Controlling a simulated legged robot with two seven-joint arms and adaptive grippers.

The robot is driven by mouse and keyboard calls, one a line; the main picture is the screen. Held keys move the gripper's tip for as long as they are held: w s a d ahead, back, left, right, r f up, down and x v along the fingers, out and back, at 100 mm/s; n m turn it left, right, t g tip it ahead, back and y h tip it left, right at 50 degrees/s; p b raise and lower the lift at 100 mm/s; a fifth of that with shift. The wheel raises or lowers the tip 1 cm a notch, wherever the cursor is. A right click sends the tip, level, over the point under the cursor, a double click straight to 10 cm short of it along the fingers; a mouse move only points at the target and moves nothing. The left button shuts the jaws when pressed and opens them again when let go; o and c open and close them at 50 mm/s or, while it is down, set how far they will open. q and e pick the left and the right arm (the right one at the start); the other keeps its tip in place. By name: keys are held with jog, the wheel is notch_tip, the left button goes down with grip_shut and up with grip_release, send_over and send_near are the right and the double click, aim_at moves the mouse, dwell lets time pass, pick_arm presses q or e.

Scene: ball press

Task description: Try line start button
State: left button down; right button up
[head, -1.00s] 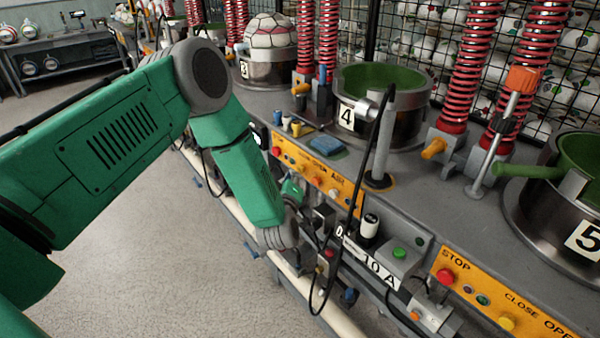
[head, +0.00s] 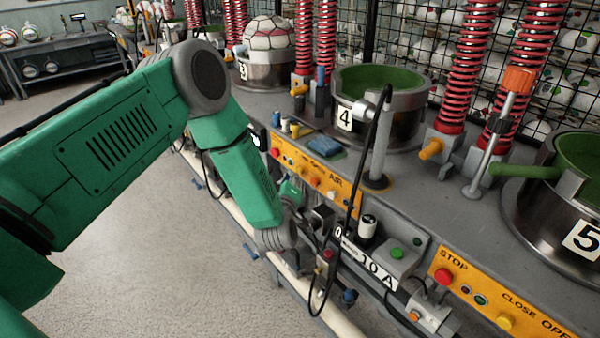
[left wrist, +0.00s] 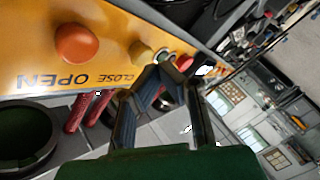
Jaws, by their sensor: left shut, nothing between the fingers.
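No button with a readable line start label shows. A green button (head: 397,253) sits on a grey box beside the bench front in the head view. In the left wrist view my left gripper (left wrist: 161,72) is shut and empty. Its fingertips overlap the edge of an orange panel (left wrist: 30,62), close to a yellow button (left wrist: 141,53) and a small green button (left wrist: 163,54); I cannot tell whether they touch. A large orange button (left wrist: 76,43) is farther left. In the head view my left wrist hangs low at the bench front, its fingers hard to make out. My right gripper is out of view.
Press bowls 4 (head: 385,78) and 5 (head: 580,210) stand on the grey bench. A black cable (head: 362,180) loops down in front. A button panel (head: 500,305) marked STOP and CLOSE lies at the right. The floor at left is clear.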

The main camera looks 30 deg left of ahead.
pick_arm(q)
jog(key=shift+w+a, duration=0.25)
jog(key=shift+w, duration=0.15)
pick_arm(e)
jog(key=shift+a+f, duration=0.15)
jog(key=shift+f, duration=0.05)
pick_arm(q)
jog(key=shift+w+a+f+b, duration=0.15)
jog(key=shift+w+a+b, duration=0.1)
jog(key=shift+b, duration=0.2)
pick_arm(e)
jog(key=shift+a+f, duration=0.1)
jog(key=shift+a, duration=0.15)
pick_arm(q)
jog(key=shift+w+d, duration=0.25)
jog(key=shift+d, duration=0.1)
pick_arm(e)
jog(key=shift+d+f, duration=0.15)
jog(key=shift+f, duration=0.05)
pick_arm(q)
jog(key=shift+s+a, duration=0.1)
jog(key=shift+s, duration=0.05)
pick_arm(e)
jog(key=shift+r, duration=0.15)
pick_arm(q)
jog(key=shift+s+a+r+p, duration=0.15)
jog(key=shift+s+p, duration=0.25)
jog(key=shift+s, duration=0.4)
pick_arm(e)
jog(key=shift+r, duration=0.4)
